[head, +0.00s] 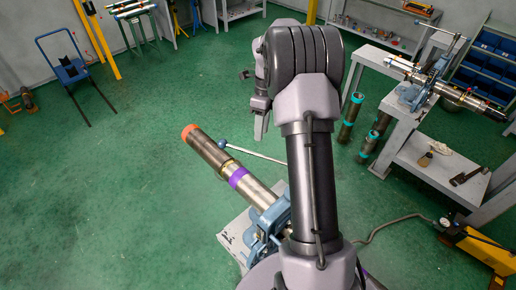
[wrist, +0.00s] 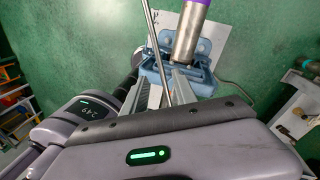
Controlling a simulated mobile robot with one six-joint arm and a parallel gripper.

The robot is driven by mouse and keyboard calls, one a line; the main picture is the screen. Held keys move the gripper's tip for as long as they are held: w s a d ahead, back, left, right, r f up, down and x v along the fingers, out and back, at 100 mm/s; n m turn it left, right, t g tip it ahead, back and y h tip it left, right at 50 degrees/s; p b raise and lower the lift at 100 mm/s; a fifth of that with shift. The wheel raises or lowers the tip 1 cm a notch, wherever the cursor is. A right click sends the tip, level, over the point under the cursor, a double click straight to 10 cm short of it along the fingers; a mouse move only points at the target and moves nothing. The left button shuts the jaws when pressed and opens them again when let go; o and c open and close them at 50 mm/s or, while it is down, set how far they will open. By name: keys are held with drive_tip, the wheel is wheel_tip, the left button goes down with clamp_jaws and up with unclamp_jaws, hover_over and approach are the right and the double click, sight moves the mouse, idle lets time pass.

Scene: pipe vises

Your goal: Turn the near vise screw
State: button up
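The near vise (head: 268,222) is blue and stands on a pale plate, partly hidden behind my arm. It holds a metal pipe (head: 210,152) with an orange end and a purple band. A thin silver screw handle (head: 255,154) with a blue ball at its end sticks out beside the pipe. My gripper (head: 262,128) is above and behind the handle in the head view. In the wrist view the vise (wrist: 203,48) lies beyond my fingers (wrist: 175,78). The fingers look apart, with the handle rod (wrist: 156,40) crossing the view between them; I see no grip on it.
A second blue vise (head: 412,95) with a long pipe stands on a grey bench (head: 394,120) at the right. Several teal-ended pipes (head: 350,117) stand beside that bench. A yellow machine (head: 478,245) with a cable is at the lower right.

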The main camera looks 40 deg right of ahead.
drive_tip(key=f, duration=0.2)
drive_tip(key=a+f, duration=0.1)
drive_tip(key=f, duration=0.2)
drive_tip(key=f+p, duration=0.1)
drive_tip(key=f, duration=0.2)
drive_tip(key=shift+s+a, duration=0.2)
drive_tip(key=shift+s, duration=0.2)
drive_tip(key=shift+c, duration=0.4)
clamp_jaws()
drive_tip(key=shift+r, duration=0.1)
drive_tip(key=d+m+b, duration=0.1)
drive_tip(key=w+d+m+b, duration=0.1)
drive_tip(key=d+m+b, duration=0.1)
drive_tip(key=d+b, duration=0.1)
drive_tip(key=shift+w+t, duration=0.3)
